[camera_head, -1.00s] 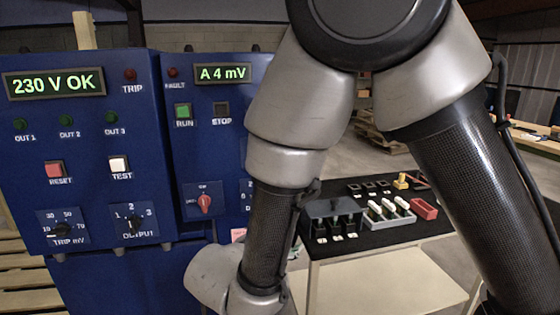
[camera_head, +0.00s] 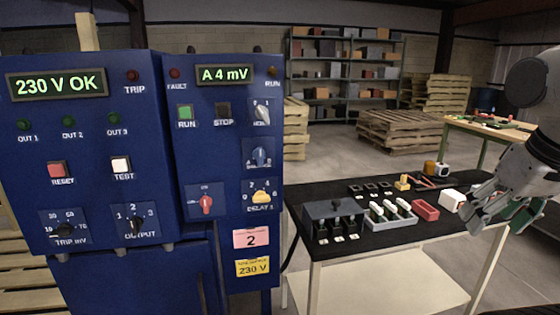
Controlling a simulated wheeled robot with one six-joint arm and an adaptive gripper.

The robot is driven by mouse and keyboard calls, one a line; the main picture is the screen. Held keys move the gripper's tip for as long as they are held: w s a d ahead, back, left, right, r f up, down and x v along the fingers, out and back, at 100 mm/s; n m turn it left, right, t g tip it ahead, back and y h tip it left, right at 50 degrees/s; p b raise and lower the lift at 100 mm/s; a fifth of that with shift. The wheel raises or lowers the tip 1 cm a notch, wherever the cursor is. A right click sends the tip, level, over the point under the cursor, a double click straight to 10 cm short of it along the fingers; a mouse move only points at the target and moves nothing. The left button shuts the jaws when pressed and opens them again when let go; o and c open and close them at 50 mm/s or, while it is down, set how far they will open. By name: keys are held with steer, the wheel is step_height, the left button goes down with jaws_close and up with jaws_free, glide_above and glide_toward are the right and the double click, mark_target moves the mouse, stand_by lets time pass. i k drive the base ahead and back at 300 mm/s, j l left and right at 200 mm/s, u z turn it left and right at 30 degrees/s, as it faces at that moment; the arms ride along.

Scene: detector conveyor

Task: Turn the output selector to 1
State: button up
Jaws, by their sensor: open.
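The output selector (camera_head: 137,225) is a dark knob low on the left blue panel, labelled OUTPUT, with positions 1, 2 and 3 around it. Its pointer is too small to read with certainty; it looks roughly upward, near 2. My gripper (camera_head: 497,222) is at the far right of the view, over the right end of the black-topped table, far from the selector. It is open, with nothing seen between its fingers. Part of my arm is cut off by the right edge.
The left display (camera_head: 56,83) reads 230 V OK; the right one (camera_head: 225,75) reads A 4 mV. A TRIP mV knob (camera_head: 63,230) and a red knob (camera_head: 206,204) flank the selector. The table (camera_head: 350,242) holds trays and small parts. The space before the panels is clear.

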mark_target(135, 222)
steer(key=u, duration=1.4)
